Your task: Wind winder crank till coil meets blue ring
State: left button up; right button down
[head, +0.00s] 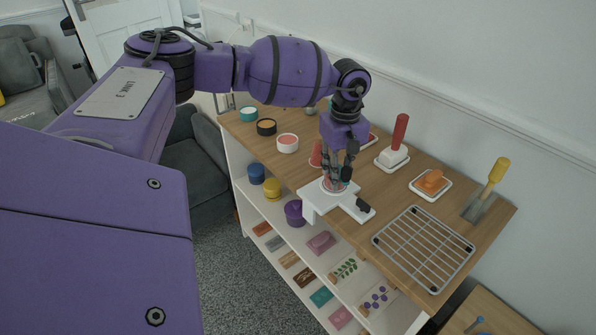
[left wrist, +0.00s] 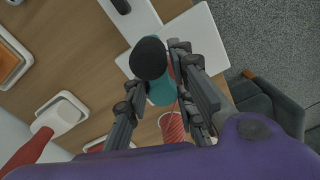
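The winder (head: 314,200) is a white base on the shelf top, with an arm reaching toward the front right. Its base (left wrist: 205,42) also shows in the left wrist view. There a round black crank knob (left wrist: 148,58) stands above a teal part (left wrist: 160,90). My left gripper (head: 341,182) points down over the winder, its fingertips (left wrist: 155,68) on either side of the knob. I cannot tell whether they press on it. A red spool (left wrist: 172,127) with a thin red thread is beside the gripper. The coil and blue ring cannot be made out. My right gripper is out of view.
A wire rack (head: 424,248), an orange block on a white dish (head: 431,186), a red-handled stamp (head: 399,140) and a yellow-handled scraper (head: 490,190) are to the right. Several tubs, one pink (head: 288,143), stand left. The shelf's front edge (head: 345,238) is close to the winder.

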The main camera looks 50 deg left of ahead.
pick_arm(q)
grip_shut()
jog(key=shift+n, duration=0.3)
